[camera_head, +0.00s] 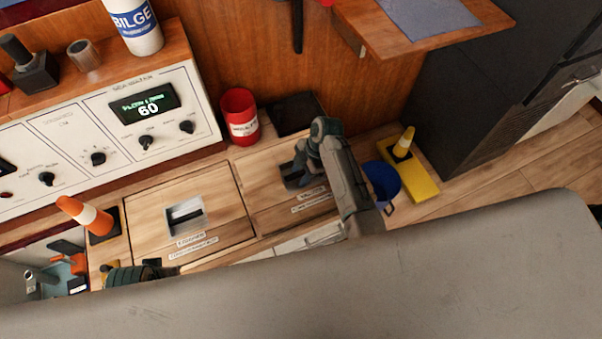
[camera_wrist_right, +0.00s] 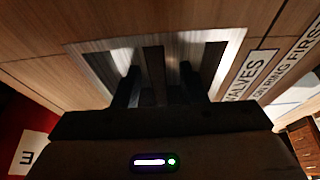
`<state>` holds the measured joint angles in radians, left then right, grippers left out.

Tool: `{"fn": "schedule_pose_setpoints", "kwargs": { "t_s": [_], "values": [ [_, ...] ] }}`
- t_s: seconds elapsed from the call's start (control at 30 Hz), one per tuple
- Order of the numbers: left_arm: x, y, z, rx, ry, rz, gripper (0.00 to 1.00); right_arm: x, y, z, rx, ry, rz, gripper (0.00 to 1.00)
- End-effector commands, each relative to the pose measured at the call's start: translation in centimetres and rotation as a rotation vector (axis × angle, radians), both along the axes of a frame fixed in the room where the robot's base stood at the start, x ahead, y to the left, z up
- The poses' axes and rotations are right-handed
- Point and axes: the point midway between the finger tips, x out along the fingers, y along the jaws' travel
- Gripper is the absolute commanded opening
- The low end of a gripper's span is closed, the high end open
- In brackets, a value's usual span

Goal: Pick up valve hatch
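The valve hatch (camera_head: 262,180) is a wooden floor panel right of a similar panel. In the right wrist view, its wood (camera_wrist_right: 95,25) surrounds a metal recess with a dark upright handle bar (camera_wrist_right: 153,68), beside a label reading VALVES. My right gripper (camera_head: 297,178) is over this recess, pointing down. In the wrist view its two dark fingers (camera_wrist_right: 160,85) reach into the recess, one on each side of the bar, with a gap visible at the right finger. The hatch lies flat. A dark ribbed part of my left arm shows at the lower left; its fingers cannot be made out.
The left panel (camera_head: 150,222) has its own recessed handle. A red can (camera_head: 240,118) and a dark open square (camera_head: 297,113) lie behind the hatch. A blue bucket (camera_head: 383,182) and yellow base (camera_head: 412,172) stand right.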

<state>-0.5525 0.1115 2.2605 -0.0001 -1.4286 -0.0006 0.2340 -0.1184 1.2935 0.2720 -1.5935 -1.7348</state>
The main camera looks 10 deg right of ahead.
Motion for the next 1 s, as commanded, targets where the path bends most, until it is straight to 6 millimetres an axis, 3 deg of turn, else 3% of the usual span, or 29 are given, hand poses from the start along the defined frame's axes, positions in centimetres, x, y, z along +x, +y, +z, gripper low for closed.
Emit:
{"fn": "schedule_pose_setpoints", "kwargs": {
  "t_s": [0.17,0.3,0.37,1.0],
  "values": [
    [-0.02,0.02,0.03,0.000,0.001,0.000,0.35,0.01,-0.01,-0.07,0.000,0.000,0.000,0.36],
    [-0.03,0.02,0.00,0.000,0.001,0.000,0.35,0.00,-0.01,-0.07,0.000,0.000,0.000,0.09],
    [-0.04,0.02,-0.01,0.000,0.001,0.000,0.35,0.00,-0.01,-0.07,0.000,0.000,0.000,0.00],
    [-0.04,0.03,-0.03,0.000,0.001,-0.001,0.35,-0.05,-0.01,-0.11,0.000,0.001,-0.001,0.00]
  ]
}}
